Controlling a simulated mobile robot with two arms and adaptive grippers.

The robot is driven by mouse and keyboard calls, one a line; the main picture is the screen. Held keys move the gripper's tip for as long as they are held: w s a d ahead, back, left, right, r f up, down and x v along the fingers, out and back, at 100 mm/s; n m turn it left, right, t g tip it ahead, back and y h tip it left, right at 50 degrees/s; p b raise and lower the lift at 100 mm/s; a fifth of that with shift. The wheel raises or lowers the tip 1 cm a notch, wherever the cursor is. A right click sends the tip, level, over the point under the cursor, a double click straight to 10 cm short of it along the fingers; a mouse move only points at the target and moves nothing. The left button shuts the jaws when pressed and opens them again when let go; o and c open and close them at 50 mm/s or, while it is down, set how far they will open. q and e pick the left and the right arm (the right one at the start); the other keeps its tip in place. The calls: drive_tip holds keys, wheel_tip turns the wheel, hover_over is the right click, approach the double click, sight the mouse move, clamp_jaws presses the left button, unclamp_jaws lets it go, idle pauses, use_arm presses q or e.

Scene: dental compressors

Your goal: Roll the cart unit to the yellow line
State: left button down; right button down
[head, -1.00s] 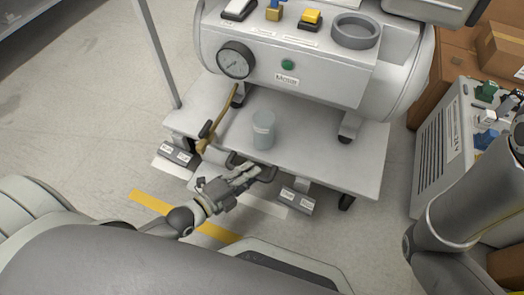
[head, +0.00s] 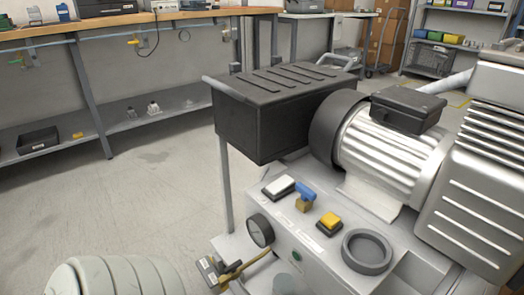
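The cart unit (head: 300,245) stands close in front of me, filling the lower right. It carries a silver ribbed motor (head: 390,150), a black box (head: 265,120), a pressure gauge (head: 260,230) and a grey ring (head: 367,251). A blue-handled valve (head: 305,192) and a yellow switch (head: 329,222) sit on its top face. An upright post of the cart (head: 226,185) shows at its left. The cart's lower shelf is mostly out of frame. The yellow line near my base is out of view now. Neither of my grippers is in view.
A workbench with a wooden top (head: 120,27) runs along the back wall, with a low shelf (head: 100,130) beneath. Grey floor (head: 140,190) is open left of the cart.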

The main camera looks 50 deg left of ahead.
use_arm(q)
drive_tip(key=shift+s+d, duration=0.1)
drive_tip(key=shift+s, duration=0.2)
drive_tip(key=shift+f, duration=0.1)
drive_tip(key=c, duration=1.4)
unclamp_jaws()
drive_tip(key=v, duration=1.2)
